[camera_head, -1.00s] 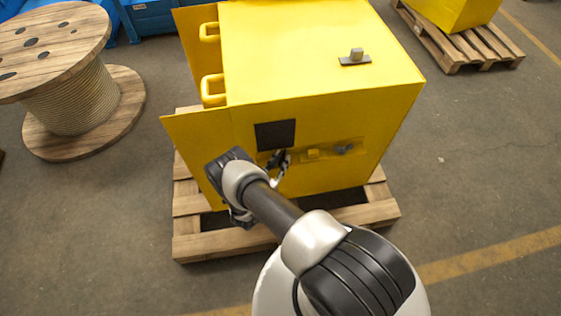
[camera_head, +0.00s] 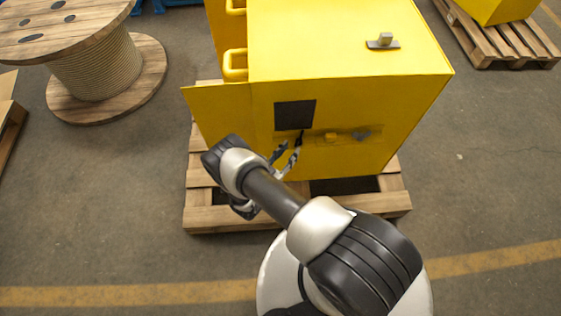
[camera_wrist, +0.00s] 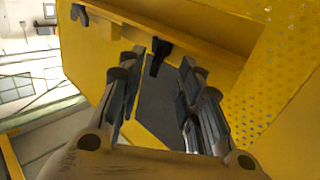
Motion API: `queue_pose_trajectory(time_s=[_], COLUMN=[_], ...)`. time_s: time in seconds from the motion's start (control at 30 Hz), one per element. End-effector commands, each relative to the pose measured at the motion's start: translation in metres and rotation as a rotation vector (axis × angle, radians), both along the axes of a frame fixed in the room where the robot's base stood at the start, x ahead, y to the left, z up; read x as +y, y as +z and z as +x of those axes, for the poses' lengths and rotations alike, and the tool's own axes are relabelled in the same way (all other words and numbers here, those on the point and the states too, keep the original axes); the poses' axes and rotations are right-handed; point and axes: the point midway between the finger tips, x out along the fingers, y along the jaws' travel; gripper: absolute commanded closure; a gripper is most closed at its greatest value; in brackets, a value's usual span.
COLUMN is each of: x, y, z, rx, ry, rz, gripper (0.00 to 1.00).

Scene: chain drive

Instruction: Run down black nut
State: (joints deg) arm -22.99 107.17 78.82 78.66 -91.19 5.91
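My gripper (camera_head: 288,148) is open in front of the yellow cabinet (camera_head: 345,65), just below its dark square panel (camera_head: 294,114). In the wrist view my gripper (camera_wrist: 160,65) has its two fingers spread apart. A small black part (camera_wrist: 158,54) on the yellow ledge (camera_wrist: 185,40) shows between the fingertips, in front of the dark panel. It may be the black nut, but its shape is not clear. I cannot tell whether a finger touches it. A second dark part (camera_wrist: 80,14) sits further left on the ledge. In the head view the black nut cannot be made out.
A yellow block (camera_head: 331,136) and a grey part (camera_head: 362,134) sit on the cabinet's front strip. The cabinet stands on a wooden pallet (camera_head: 225,218). A cable drum (camera_head: 95,70) stands at left.

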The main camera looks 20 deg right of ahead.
Motion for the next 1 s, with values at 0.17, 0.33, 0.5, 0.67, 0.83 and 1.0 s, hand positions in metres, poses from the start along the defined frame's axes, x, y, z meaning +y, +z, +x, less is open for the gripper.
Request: queue_pose_trajectory(time_s=[0.17,0.33,0.5,0.67,0.83,1.0], x=[0.031,0.048,0.052,0.052,0.052,0.052], y=[0.000,0.000,0.000,0.000,0.000,0.000], z=[-0.020,-0.032,-0.036,-0.036,-0.036,-0.036], rx=[0.000,-0.001,0.000,0.000,0.000,0.000], ry=[0.005,0.002,-0.001,-0.002,-0.001,-0.001], rz=[-0.001,-0.001,0.000,0.000,0.000,0.000], gripper=[0.67,0.67,0.67,0.67,0.67,0.67])
